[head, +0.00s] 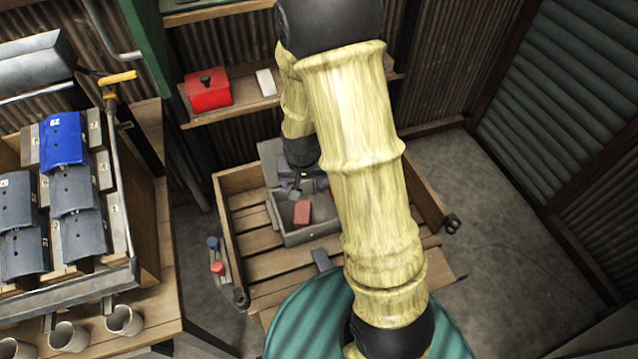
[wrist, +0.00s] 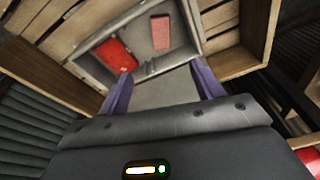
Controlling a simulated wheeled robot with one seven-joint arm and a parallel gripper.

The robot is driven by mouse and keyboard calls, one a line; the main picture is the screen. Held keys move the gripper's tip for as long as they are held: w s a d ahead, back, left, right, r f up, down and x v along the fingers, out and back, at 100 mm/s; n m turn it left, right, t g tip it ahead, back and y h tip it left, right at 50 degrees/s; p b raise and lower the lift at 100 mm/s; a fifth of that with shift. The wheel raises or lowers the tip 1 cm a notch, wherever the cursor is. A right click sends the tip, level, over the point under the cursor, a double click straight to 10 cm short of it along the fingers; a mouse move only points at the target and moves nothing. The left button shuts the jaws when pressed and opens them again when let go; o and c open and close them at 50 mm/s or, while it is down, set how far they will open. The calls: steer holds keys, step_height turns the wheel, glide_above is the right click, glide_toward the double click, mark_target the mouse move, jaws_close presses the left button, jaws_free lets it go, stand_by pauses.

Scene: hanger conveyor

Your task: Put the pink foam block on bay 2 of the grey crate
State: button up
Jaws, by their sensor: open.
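The grey crate (head: 312,236) sits on the slatted floor of a wooden box, and its rim also shows in the wrist view (wrist: 84,68). A pinkish-red block (head: 302,212) lies inside it and shows in the wrist view (wrist: 160,32); I take it for the pink foam block. A glossier red object (wrist: 115,54) lies to its left in the crate in the wrist view. My gripper (wrist: 162,69) is open with nothing between its purple fingers, over the crate's near edge. In the head view my gripper (head: 305,183) is partly hidden by my arm. Bay numbers cannot be read.
The wooden box (head: 228,235) has raised walls around the crate. A shelf behind holds a red box (head: 208,92) and a white block (head: 266,82). A rack with a blue piece (head: 63,140) and grey pieces stands left, above several cups. Floor on the right is clear.

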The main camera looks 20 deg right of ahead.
steer(key=s+d+r+n, duration=0.1)
steer(key=s+r+n, duration=0.2)
steer(key=s+r, duration=0.7)
steer(key=shift+r, duration=0.65)
steer(key=shift+d, duration=0.1)
